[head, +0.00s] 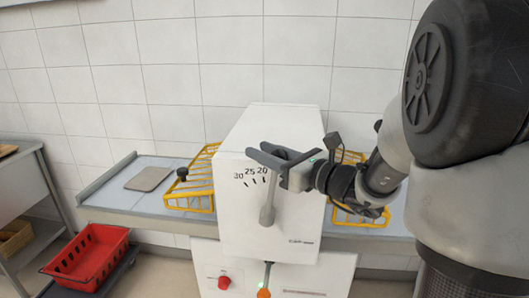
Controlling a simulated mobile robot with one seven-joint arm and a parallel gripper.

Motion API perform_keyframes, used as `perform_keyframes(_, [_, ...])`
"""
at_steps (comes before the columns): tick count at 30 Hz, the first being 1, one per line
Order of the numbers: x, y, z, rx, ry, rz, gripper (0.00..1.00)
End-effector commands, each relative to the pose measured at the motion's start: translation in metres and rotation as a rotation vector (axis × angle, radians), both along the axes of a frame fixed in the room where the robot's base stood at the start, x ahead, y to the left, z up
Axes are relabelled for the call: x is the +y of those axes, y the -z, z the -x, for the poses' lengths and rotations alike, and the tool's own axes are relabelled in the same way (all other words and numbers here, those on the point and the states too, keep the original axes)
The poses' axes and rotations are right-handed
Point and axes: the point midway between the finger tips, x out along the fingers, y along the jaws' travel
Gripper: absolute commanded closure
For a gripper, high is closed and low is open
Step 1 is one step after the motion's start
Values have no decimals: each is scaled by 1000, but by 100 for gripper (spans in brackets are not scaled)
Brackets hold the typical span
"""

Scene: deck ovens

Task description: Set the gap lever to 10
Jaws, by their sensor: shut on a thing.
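The gap lever (268,205) is a grey arm on the front of the white machine (233,225). It runs from a rounded lower end up and slightly right. A dial above it shows 30, 25 and 20 (262,171) with tick marks. The lever stands to the right of the 20 mark. My gripper (283,155) comes from the right and is shut on the lever's upper end. My gripper hides the scale right of 20, so I cannot read the exact setting, and 10 does not show.
Yellow wire guards (190,196) flank the machine above a grey belt table (125,200). A red knob (224,283) and an orange-tipped handle (264,292) are low on the machine. A red basket (88,258) stands at lower left, beside a metal shelf (22,185).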

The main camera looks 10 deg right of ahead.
Motion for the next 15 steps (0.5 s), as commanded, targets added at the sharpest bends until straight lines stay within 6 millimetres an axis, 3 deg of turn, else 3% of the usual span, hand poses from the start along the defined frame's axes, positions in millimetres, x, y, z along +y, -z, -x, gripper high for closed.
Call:
perform_keyframes(10, [-38, 9, 12, -64, 3, -205, 100])
perform_keyframes(15, [-45, 4, 15, -82, 0, -251, 100])
